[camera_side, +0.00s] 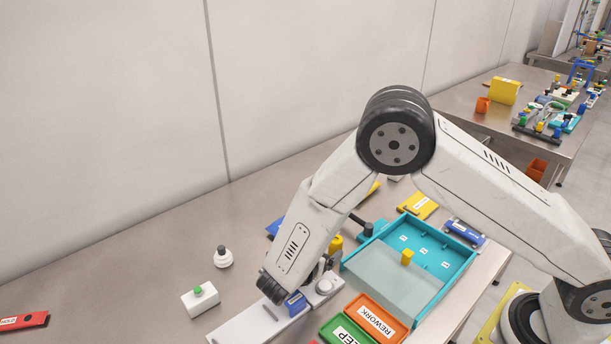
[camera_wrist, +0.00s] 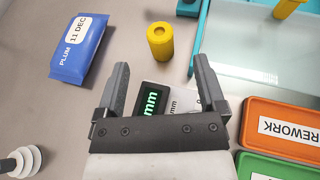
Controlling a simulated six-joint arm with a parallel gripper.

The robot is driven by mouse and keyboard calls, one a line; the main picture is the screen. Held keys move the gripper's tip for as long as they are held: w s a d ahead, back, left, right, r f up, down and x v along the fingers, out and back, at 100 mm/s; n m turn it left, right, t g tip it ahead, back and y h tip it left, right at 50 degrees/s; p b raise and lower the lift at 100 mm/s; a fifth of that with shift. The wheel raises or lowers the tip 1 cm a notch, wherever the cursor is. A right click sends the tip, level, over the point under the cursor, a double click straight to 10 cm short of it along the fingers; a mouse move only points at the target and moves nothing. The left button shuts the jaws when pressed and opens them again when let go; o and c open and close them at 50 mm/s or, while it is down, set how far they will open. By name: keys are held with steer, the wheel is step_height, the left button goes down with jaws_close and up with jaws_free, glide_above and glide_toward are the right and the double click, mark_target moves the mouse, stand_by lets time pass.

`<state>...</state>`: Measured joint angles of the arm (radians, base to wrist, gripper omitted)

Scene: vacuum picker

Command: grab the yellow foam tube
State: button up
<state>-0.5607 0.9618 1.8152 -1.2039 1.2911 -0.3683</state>
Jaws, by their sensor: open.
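The yellow foam tube (camera_wrist: 160,41) is a short cylinder with a dark hole in its top, standing upright on the metal table in the wrist view. In the side view it shows as a small yellow piece (camera_side: 336,243), partly hidden by my arm. My gripper (camera_wrist: 162,68) is open and empty. In the wrist picture its two fingertips are spread to either side and below the tube, with the tube centred between them and apart from both. In the side view my arm mostly hides the fingers.
A grey gauge with a green-lit display (camera_wrist: 152,98) lies beneath the fingers. A blue packet (camera_wrist: 80,48) is at left, a white bellows cup (camera_wrist: 20,162) at lower left. Orange (camera_wrist: 283,129) and green (camera_wrist: 275,167) trays are at right.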

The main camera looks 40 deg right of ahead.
mark_target(335, 240)
steer(key=shift+x, duration=3.6)
steer(key=shift+a+f, duration=0.1)
jaws_close()
